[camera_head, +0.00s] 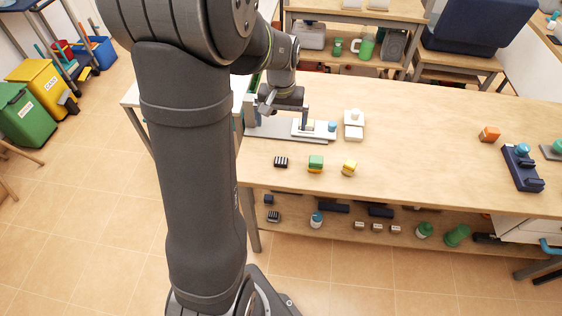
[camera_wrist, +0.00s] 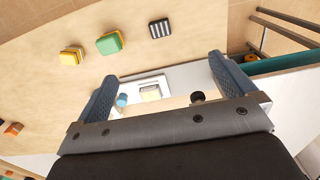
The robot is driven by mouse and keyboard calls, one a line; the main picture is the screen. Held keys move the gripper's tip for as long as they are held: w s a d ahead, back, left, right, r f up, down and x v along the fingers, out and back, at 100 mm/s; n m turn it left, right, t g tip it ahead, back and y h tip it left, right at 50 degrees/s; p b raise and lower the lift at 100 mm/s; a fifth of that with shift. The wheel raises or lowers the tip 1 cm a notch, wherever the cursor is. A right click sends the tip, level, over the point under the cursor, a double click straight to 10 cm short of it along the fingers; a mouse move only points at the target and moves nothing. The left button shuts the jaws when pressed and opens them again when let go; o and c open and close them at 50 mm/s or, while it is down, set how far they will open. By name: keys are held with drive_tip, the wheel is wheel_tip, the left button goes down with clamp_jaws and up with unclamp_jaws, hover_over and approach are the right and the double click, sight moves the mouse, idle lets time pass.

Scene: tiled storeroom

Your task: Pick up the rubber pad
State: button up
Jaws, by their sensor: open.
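My gripper (camera_head: 287,110) is open and points down over a pale fixture (camera_head: 325,136) at the left of the table. In the wrist view, my gripper (camera_wrist: 163,72) has its two blue-grey fingers spread, with a small cream-yellow block (camera_wrist: 150,93) on the fixture (camera_wrist: 150,82) between them. This block may be the rubber pad; I cannot tell for sure. It shows no contact with the fingers. A blue knob (camera_wrist: 122,100) and a black knob (camera_wrist: 197,96) flank it. The head view shows the block only partly, behind the finger.
A black-and-white striped block (camera_head: 281,162), a green-and-yellow block (camera_head: 316,163) and a yellow block (camera_head: 349,168) lie in front of the fixture. A white stepped object (camera_head: 354,124) stands to its right. An orange block (camera_head: 489,134) and a navy fixture (camera_head: 522,172) are far right. The table's middle is clear.

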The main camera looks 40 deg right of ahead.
drive_tip(key=shift+r, duration=0.45)
drive_tip(key=c, duration=0.8)
drive_tip(key=shift+o, duration=0.2)
approach(281, 160)
wheel_tip(281, 160, down, 9)
drive_tip(key=shift+r, duration=0.2)
